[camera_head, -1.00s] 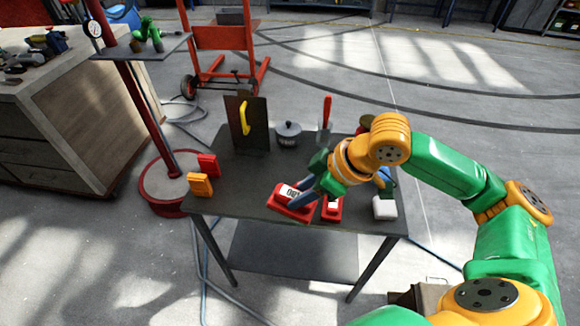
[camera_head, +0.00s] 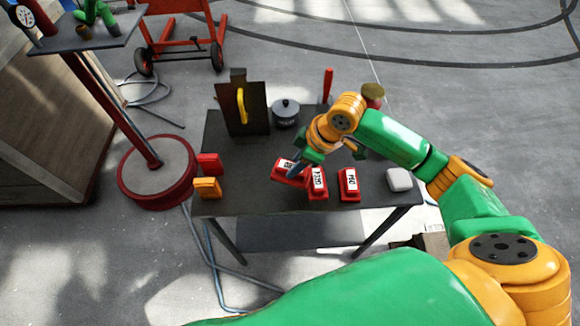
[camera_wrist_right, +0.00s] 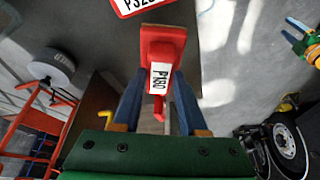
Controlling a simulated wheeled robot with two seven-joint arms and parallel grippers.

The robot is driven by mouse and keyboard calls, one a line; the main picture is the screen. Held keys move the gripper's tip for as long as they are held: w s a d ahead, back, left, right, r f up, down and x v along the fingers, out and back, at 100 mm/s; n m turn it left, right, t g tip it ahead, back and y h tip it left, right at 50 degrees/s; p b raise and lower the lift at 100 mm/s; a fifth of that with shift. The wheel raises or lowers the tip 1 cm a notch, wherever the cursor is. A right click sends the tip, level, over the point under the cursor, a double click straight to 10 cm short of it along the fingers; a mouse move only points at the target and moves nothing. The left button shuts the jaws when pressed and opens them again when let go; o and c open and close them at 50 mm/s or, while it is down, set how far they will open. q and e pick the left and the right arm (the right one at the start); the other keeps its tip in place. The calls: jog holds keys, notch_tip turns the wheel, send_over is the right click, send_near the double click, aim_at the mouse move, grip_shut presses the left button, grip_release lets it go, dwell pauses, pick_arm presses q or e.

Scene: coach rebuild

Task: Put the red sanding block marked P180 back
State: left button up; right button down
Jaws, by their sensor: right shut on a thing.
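The red sanding block marked P180 (camera_wrist_right: 162,58) is held between the two blue fingers of my right gripper (camera_wrist_right: 158,88). In the head view the held block (camera_head: 285,171) is over the dark table (camera_head: 235,205), left of and behind the red block marked P320 (camera_head: 318,184). I cannot tell whether it touches the table. Another red block (camera_head: 349,186) stands to the right of P320; its label is hard to read. The edge of P320 (camera_wrist_right: 135,6) shows at the top of the wrist view.
A red block (camera_head: 209,164) and an orange block (camera_head: 207,188) stand at the table's left edge. A dark board with a yellow handle (camera_head: 241,105), a grey lidded pot (camera_head: 285,112) and a red-handled tool (camera_head: 328,86) stand behind. A white block (camera_head: 399,180) is at right.

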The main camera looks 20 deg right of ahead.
jog(key=shift+w+a+f, duration=0.25)
jog(key=shift+w+f, duration=0.2)
jog(key=shift+f, duration=0.1)
jog(key=shift+w+a+f, duration=0.25)
jog(key=shift+w+f, duration=0.15)
jog(key=shift+f, duration=0.15)
notch_tip(320, 180, down, 3)
jog(key=shift+r+p, duration=0.15)
jog(key=shift+p, duration=0.25)
jog(key=shift+d+f, duration=0.1)
jog(key=shift+f, duration=0.15)
jog(key=shift+f, duration=0.15)
jog(key=shift+f+b, duration=0.35)
jog(key=shift+f, duration=0.15)
jog(key=shift+c, duration=2.2)
grip_release()
jog(key=shift+r, duration=0.1)
